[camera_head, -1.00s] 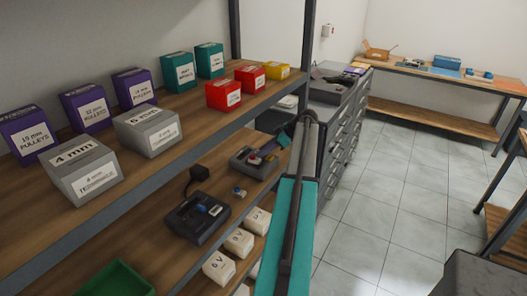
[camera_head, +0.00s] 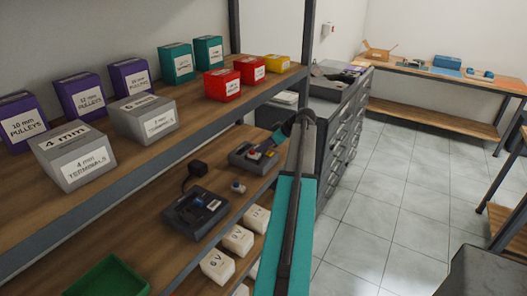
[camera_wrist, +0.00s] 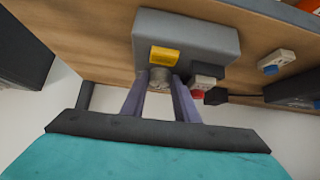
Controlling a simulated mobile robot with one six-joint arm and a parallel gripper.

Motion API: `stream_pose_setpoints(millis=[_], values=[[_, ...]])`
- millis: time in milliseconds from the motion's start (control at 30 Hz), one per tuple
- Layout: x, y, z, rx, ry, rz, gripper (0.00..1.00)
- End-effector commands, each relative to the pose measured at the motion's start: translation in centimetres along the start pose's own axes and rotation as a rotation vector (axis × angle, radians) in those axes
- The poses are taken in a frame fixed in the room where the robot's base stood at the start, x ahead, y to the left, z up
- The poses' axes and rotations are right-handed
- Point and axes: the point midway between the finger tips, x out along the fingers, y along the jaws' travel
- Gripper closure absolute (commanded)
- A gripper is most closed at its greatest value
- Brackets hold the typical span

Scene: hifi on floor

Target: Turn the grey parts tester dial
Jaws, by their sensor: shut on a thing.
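The grey parts tester (camera_head: 243,158) sits on the middle wooden shelf, near its right end. In the wrist view the tester (camera_wrist: 205,36) is a grey box with a yellow label, a dark panel and a red button. Its round grey dial (camera_wrist: 160,76) is on the face nearest my gripper. My gripper (camera_wrist: 160,84) is shut on the dial, one finger on each side. In the head view my gripper (camera_head: 280,136) is at the tester's right side, and the dial cannot be made out there.
A dark charger-like device (camera_head: 195,212) and a small button box (camera_head: 238,188) sit on the same shelf. Grey, purple, teal, red and yellow boxes line the shelf above. The tiled floor (camera_head: 385,215) at right is clear.

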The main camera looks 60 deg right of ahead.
Motion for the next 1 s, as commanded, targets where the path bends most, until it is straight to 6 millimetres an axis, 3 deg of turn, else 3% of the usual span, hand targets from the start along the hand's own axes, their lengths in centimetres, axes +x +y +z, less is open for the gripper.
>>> stream_pose_setpoints(millis=[400,967,1000], values=[[0.11,-0.62,0.0,0.145,0.002,0.146,0.95],[0.02,-0.53,-0.22,0.174,0.002,0.175,0.95],[0.02,-0.52,-0.22,0.174,0.002,0.175,0.67]])
